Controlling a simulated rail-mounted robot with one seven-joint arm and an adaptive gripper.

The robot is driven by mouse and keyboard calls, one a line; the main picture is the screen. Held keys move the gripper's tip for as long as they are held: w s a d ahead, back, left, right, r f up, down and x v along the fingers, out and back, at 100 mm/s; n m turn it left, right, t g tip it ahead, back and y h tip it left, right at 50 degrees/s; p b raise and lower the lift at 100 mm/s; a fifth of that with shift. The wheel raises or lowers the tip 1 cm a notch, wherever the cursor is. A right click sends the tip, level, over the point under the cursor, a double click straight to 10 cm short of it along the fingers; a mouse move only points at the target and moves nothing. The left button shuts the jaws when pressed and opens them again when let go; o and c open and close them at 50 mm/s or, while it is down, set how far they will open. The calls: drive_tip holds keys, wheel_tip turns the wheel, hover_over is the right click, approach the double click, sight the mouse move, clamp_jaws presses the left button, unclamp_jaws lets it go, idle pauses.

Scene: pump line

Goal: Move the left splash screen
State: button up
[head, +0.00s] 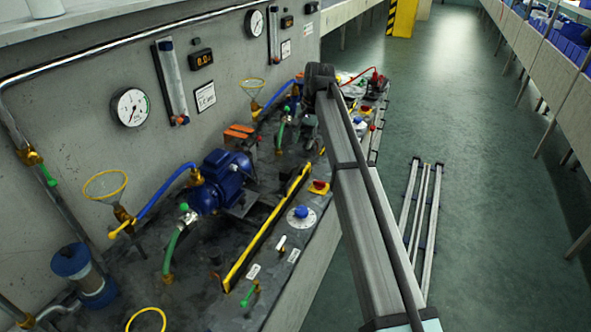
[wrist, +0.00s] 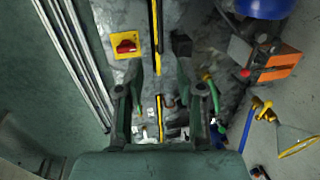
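The left splash screen (head: 266,228) is a long, narrow dark panel with a yellow top edge, standing along the front of the bench. Its yellow edge shows at the top of the wrist view (wrist: 157,30). A second yellow-edged strip (wrist: 161,103) lies in line below it in the wrist view. My gripper (wrist: 160,68) is open, its two fingers apart on either side of the line of the strips. It appears above the bench near the left screen's far end; nothing shows held. In the head view, my arm hides most of the gripper.
A red switch on a yellow plate (head: 319,187) and a blue knob (head: 301,212) sit in front of the screen. A blue motor pump (head: 225,178) and an orange-topped block (head: 240,131) stand behind it. Metal rails (head: 420,215) lie beyond the bench's front, over open floor.

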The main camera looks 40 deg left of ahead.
sight(295, 174)
drive_tip(key=a+f, duration=0.1)
drive_tip(key=f, duration=0.3)
drive_tip(key=f+p, duration=0.1)
drive_tip(key=f, duration=0.4)
drive_tip(key=a+f+p, duration=0.1)
drive_tip(key=f, duration=0.3)
drive_tip(key=shift+s+a+f, duration=0.3)
drive_tip(key=shift+f, duration=0.05)
clamp_jaws()
